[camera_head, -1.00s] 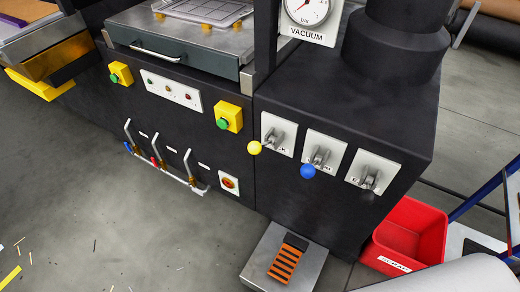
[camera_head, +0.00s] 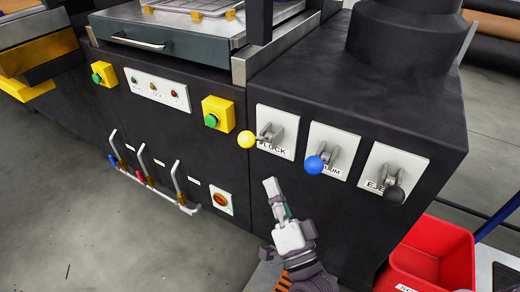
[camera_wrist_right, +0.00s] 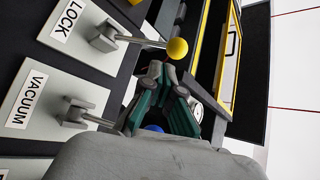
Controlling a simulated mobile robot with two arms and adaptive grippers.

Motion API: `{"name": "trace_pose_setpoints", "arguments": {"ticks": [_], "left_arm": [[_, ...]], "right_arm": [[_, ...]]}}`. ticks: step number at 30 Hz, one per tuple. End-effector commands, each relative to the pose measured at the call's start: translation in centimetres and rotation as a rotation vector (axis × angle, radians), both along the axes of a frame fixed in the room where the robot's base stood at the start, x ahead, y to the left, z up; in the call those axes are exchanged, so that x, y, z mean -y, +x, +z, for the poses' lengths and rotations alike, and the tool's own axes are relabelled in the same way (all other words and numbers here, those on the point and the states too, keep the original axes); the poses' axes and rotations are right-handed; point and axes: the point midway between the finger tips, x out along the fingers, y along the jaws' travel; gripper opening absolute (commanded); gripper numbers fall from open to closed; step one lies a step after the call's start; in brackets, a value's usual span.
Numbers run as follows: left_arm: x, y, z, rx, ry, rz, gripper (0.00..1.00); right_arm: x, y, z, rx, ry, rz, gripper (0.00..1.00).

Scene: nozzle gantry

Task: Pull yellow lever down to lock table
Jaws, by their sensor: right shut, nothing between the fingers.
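The yellow-knobbed lever (camera_head: 246,139) sticks out to the left from a white plate (camera_head: 282,143) labelled LOCK on the machine's black front. Its yellow ball also shows in the right wrist view (camera_wrist_right: 177,48), just beyond my fingertips. My right gripper (camera_head: 272,187) is shut and empty, pointing up, below the LOCK plate in the head view. In the right wrist view its green-and-dark fingers (camera_wrist_right: 160,68) come together near the ball; whether they touch it I cannot tell. My left gripper is not in view.
A blue-knobbed lever (camera_head: 314,165) on the VACUUM plate and a black-knobbed lever (camera_head: 395,195) on the eject plate stand to the right. A red bin (camera_head: 432,255) is at lower right. Yellow button boxes (camera_head: 218,113) lie left of the LOCK plate.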

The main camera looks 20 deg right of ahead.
Motion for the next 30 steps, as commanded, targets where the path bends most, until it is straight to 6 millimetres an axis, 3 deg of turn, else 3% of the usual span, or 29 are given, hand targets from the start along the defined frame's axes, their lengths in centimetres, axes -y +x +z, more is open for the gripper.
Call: {"name": "trace_pose_setpoints", "arguments": {"ticks": [6,17,23,30], "left_arm": [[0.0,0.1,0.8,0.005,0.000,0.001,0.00],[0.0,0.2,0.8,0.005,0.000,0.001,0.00],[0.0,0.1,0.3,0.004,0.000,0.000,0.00],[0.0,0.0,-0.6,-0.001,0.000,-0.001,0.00]], "right_arm": [[0.7,-1.0,2.6,0.069,0.061,-0.001,0.00],[0.7,-0.7,2.8,0.071,0.060,-0.002,0.00],[0.5,1.5,4.1,0.074,0.061,-0.004,0.00],[0.2,5.5,6.1,0.073,0.061,-0.003,0.00]]}}
